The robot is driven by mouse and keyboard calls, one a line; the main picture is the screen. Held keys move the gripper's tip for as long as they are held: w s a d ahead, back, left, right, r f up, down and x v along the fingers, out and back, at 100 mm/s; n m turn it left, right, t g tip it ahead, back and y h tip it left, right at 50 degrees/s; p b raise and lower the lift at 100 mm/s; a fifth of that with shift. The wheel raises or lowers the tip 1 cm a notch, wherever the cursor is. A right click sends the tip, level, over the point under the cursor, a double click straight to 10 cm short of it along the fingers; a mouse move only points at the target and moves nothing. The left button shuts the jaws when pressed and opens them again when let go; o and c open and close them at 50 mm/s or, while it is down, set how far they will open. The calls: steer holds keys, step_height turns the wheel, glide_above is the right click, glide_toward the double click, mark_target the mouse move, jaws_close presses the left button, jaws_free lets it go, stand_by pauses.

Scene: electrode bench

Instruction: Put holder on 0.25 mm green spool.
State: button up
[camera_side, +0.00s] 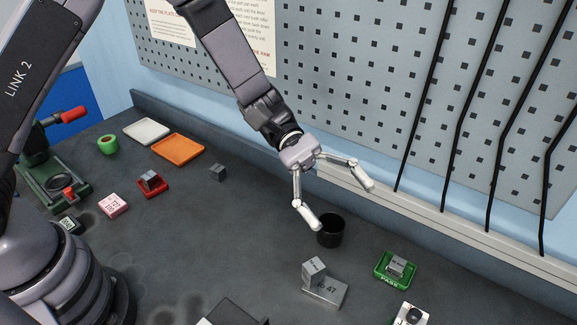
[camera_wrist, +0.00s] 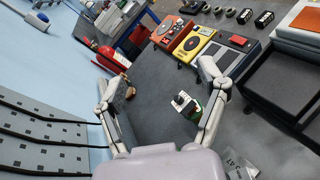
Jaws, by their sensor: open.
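A small green ring-shaped spool (camera_side: 107,144) lies at the back left of the bench in the side view; no size label on it is readable. I cannot tell for sure which thing is the holder; small grey metal blocks are in view, one on a red tray (camera_side: 150,184), one loose (camera_side: 217,172), one on a larger metal block (camera_side: 325,287) and one on a green tray (camera_side: 395,269). My gripper (camera_side: 338,204) is open and empty, above and behind a black cup (camera_side: 330,231). In the wrist view its spread fingers (camera_wrist: 155,76) have the green tray (camera_wrist: 188,108) between them, farther off.
An orange tray (camera_side: 178,150) and a white tray (camera_side: 146,132) lie at the back left. A green vise-like tool (camera_side: 55,175) and a pink block (camera_side: 112,204) stand at left. A pegboard (camera_side: 330,70) with black rods rises behind.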

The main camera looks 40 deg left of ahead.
steer(key=s+a+r+m+t+y, duration=0.3)
steer(key=s+a+r+y, duration=0.1)
steer(key=a, duration=0.7)
steer(key=s+a+r+m+t+y, duration=0.2)
steer(key=s+a+r+t+y, duration=0.2)
steer(key=a, duration=0.8)
steer(key=s+a+r+m+t+y, duration=0.3)
steer(key=s+a+y, duration=0.3)
steer(key=a, duration=0.5)
steer(key=shift+s+a+r+m+t, duration=0.25)
steer(key=shift+a+r+m+t, duration=0.05)
steer(key=shift+r+t, duration=0.45)
